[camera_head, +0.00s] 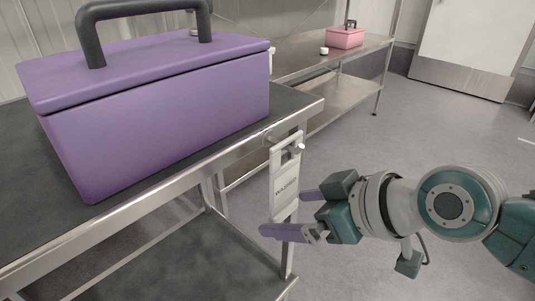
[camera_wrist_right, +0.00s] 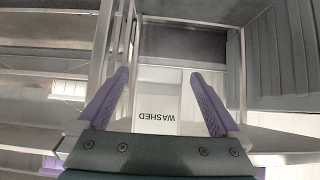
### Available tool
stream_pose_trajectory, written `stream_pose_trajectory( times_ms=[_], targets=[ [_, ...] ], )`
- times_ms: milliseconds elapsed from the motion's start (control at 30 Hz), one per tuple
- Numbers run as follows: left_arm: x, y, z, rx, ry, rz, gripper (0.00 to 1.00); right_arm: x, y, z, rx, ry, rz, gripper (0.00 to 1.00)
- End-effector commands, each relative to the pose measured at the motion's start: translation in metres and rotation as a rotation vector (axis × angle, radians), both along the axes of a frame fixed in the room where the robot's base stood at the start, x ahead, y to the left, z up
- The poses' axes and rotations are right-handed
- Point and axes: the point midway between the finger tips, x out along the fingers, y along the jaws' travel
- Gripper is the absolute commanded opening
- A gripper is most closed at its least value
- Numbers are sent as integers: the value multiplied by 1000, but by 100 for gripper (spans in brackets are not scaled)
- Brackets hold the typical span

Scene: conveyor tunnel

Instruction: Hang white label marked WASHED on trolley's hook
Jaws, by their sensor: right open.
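The white WASHED label (camera_head: 284,183) hangs upright at the corner of the steel trolley (camera_head: 222,157), its top at the small pale hook (camera_head: 299,147). Its slot appears to be around the hook. In the right wrist view the label (camera_wrist_right: 158,98) lies between the fingers, its lettering upside down. My right gripper (camera_head: 291,213) is open at the label's lower part, with one purple finger to each side. I cannot tell whether a finger touches it. My left gripper is not in view.
A large purple box (camera_head: 165,105) with a dark handle stands on the trolley's top. Behind, a steel table (camera_head: 345,50) bears a pink box (camera_head: 345,38) and a small white item (camera_head: 324,50). Grey floor to the right is clear up to a pale door (camera_head: 465,45).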

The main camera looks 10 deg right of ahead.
Motion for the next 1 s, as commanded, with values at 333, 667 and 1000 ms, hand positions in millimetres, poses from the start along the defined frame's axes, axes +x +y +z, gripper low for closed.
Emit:
stream_pose_trajectory(
  times_ms=[333,667,1000],
  targets=[
    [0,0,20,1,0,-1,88,-23,-18,27,-4,0,1,100],
    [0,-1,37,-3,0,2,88,-57,-44,61,-1,0,1,100],
    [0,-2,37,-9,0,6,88,-60,-47,64,1,-1,0,100]
  ],
)
